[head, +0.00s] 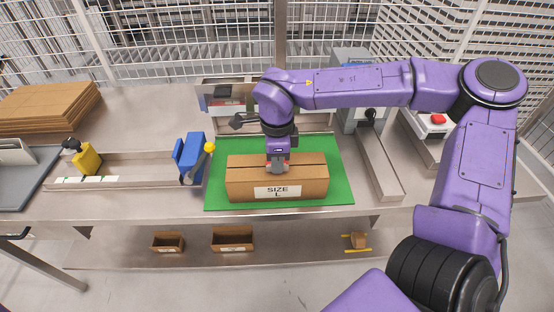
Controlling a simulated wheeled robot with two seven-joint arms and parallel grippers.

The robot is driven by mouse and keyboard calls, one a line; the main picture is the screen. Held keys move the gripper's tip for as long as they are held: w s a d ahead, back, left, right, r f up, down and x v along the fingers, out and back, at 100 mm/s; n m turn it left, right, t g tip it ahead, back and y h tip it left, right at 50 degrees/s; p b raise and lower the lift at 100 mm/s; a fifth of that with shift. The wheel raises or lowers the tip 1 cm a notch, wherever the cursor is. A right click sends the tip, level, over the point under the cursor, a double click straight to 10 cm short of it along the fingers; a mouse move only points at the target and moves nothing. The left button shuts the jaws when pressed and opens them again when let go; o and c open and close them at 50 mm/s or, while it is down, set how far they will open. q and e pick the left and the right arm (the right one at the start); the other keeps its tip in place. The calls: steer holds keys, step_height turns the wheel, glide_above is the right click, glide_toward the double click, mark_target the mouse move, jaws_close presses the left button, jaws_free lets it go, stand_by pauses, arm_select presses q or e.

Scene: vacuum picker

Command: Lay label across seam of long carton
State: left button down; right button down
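The long brown carton (243,175) lies on a green mat (342,192) at the middle of the bench. A dark seam line runs lengthwise along its top. Its front face carries a white "SIZE L" print (278,192). My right gripper (278,169) points down from above at the middle of the carton's top, at or just over the seam. Its fingertips show some red and are too small to tell open from shut. I cannot make out a label under or between them. Several small white labels (103,180) lie in a strip at the left. My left gripper is not in view.
A blue tool (189,155) with a yellow knob stands just left of the mat. A yellow dispenser (88,160) sits farther left. Flat cardboard sheets (45,107) are stacked back left. A grey machine (355,85) stands behind right. Small boxes (232,240) sit on the lower shelf.

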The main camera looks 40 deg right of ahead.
steer(key=c, duration=1.2)
jaws_free()
steer(key=shift+c, duration=0.2)
steer(key=o, duration=0.7)
step_height(320, 180, up, 8)
steer(key=p, duration=0.8)
steer(key=shift+p, duration=0.3)
